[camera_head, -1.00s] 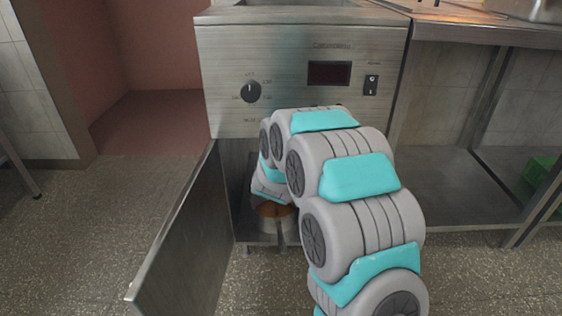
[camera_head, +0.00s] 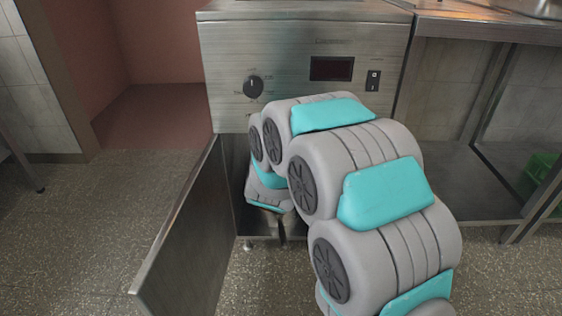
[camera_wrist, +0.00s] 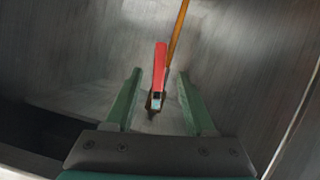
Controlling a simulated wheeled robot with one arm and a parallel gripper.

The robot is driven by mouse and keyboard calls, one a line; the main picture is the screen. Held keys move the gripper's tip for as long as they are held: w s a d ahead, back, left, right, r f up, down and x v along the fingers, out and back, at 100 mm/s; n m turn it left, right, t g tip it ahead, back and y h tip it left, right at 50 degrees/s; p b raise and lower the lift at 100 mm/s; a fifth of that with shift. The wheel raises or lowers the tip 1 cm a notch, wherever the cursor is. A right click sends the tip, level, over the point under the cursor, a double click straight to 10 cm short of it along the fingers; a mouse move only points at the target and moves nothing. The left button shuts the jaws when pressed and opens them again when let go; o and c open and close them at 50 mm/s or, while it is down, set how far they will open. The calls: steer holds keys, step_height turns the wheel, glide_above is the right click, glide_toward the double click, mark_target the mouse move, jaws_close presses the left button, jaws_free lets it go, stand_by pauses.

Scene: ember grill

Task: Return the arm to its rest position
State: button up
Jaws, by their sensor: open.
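My arm (camera_head: 350,150) reaches forward and down to the open cabinet front under a steel appliance (camera_head: 300,60). In the wrist view my gripper (camera_wrist: 160,72) is open, with its two green fingers spread apart. A red bar-shaped piece (camera_wrist: 160,65) with a small metal end stands in the gap between the fingers. I cannot tell if it is a handle or a lever, and no finger touches it. A thin orange-brown rod (camera_wrist: 177,35) runs up behind it. In the head view the fingers are mostly hidden by the arm.
The cabinet door (camera_head: 182,240) stands open at the left of my arm. The appliance front has a black knob (camera_head: 253,86), a dark display (camera_head: 331,68) and a switch (camera_head: 373,80). A steel table (camera_head: 480,28) stands at right, with a green crate (camera_head: 543,170) below. Floor at left is clear.

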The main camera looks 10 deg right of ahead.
steer(key=s+a+r+n+g+y+p, duration=0.1)
steer(key=s+a+r+g+y+p, duration=0.2)
steer(key=s, duration=0.7)
steer(key=s+a+r+n+g+y+p, duration=0.1)
steer(key=s+a+r+g+y, duration=0.25)
steer(key=s, duration=0.65)
steer(key=s+d+r+g+h+p, duration=0.1)
steer(key=s+d+r+g, duration=0.1)
steer(key=s, duration=1.2)
steer(key=s+d+r+m+g+h+p, duration=0.1)
steer(key=s+d+g, duration=0.3)
steer(key=s, duration=1)
steer(key=shift+s+d+r+g+p, duration=0.25)
steer(key=shift+r+g+p, duration=0.3)
steer(key=shift+r+g, duration=0.45)
steer(key=shift+f+h, duration=0.2)
steer(key=shift+h, duration=0.05)
